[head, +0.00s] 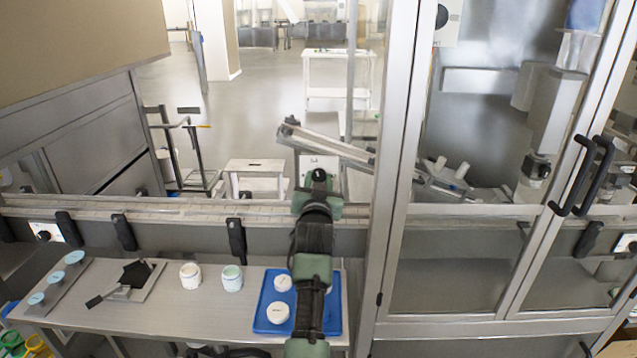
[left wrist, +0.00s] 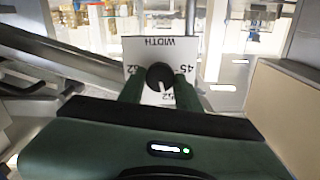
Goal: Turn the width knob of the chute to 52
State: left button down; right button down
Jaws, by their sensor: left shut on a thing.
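The white width panel (head: 320,163) is fixed by the chute (head: 335,145) beyond the rail in the head view. My right gripper is not in view.
A steel table (head: 150,310) holds a blue tray (head: 262,322) with white jars, two more jars (head: 190,275) and a black tool on a plate (head: 135,275). A rail (head: 150,208) runs below my arm. A glass-doored cabinet frame (head: 398,150) stands close at the right.

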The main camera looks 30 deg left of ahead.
pick_arm(q)
jog(key=shift+f+n, duration=0.2)
jog(key=shift+n, duration=0.2)
jog(key=c, duration=1)
grip_release()
jog(key=shift+o, duration=0.2)
jog(key=shift+r, duration=0.1)
jog(key=shift+s, duration=0.1)
